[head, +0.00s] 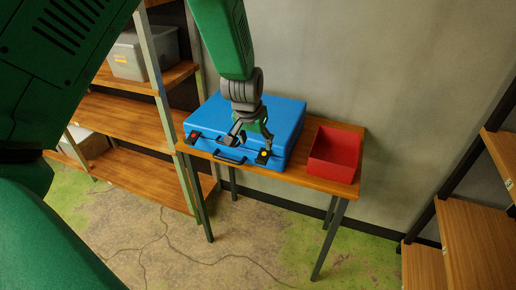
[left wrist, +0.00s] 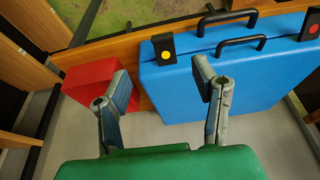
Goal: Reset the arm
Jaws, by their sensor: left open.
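My left gripper (head: 248,134) is over the front part of a closed blue case (head: 212,115), near its front edge. Its two fingers are spread and nothing is between them; they also show apart in the left wrist view (left wrist: 163,90). The case lies flat on a small wooden table (head: 318,184). It has a dark handle (head: 229,160) and two dark latches on its front, one with a red button (head: 194,136) and one with a yellow button (head: 264,156). In the left wrist view the yellow button (left wrist: 166,55) is between the fingers' directions. My right gripper is not in view.
A red open box (head: 335,153) stands on the table to the right of the case. Wooden shelves (head: 130,125) with grey bins (head: 143,54) stand at the left, and more shelves (head: 480,235) at the right. The floor in front is clear.

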